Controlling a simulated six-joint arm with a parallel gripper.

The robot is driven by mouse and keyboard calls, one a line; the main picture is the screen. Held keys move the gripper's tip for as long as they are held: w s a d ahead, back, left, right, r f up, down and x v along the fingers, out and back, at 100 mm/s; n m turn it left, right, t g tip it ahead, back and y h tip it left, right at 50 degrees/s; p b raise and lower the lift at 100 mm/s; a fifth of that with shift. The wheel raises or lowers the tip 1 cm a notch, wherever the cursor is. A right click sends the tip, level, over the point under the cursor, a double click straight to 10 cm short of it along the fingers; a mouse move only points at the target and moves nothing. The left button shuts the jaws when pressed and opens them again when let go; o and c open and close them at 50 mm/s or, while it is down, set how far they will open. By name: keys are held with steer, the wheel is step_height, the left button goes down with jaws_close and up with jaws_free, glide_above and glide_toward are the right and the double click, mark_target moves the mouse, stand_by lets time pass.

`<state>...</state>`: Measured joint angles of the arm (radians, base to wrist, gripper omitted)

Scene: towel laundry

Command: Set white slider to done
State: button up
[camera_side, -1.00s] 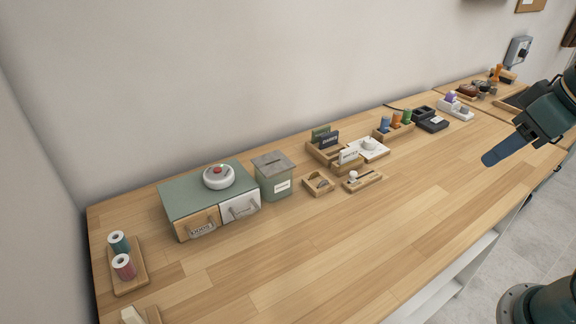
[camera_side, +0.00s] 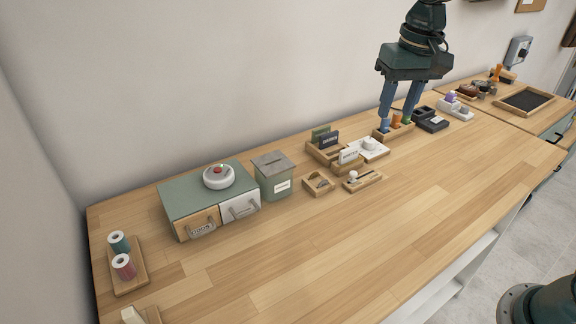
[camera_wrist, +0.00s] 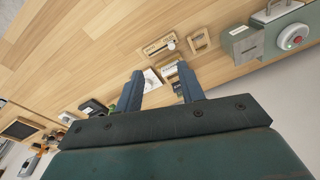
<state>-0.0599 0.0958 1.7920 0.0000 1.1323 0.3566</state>
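The white slider knob (camera_side: 353,175) sits at the left end of a slot in a small wooden block (camera_side: 368,181) near the middle of the bench in the side view. In the wrist view the white knob (camera_wrist: 171,45) is at the right end of its wooden block (camera_wrist: 155,47). Any marking on it is too small to read. My gripper (camera_side: 396,119) points down, fingers apart and empty, behind and to the right of the slider, over the peg rack. Its open fingers also show in the wrist view (camera_wrist: 160,72), with the slider beyond their tips.
A card holder (camera_side: 321,151), a white dial plate (camera_side: 372,152) and a small wooden tray (camera_side: 318,187) stand close to the slider. Coloured pegs in a rack (camera_side: 381,134) are below my fingers. A green lidded box (camera_side: 272,184) stands left. The bench front (camera_side: 400,235) is clear.

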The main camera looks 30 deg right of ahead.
steer(key=m+g, duration=0.1)
glide_above(354, 172)
step_height(354, 172, down, 5)
steer(key=shift+a+r, duration=0.1)
steer(key=shift+r, duration=0.05)
step_height(354, 172, down, 14)
steer(key=shift+r, duration=0.15)
stand_by(0.6)
jaws_close()
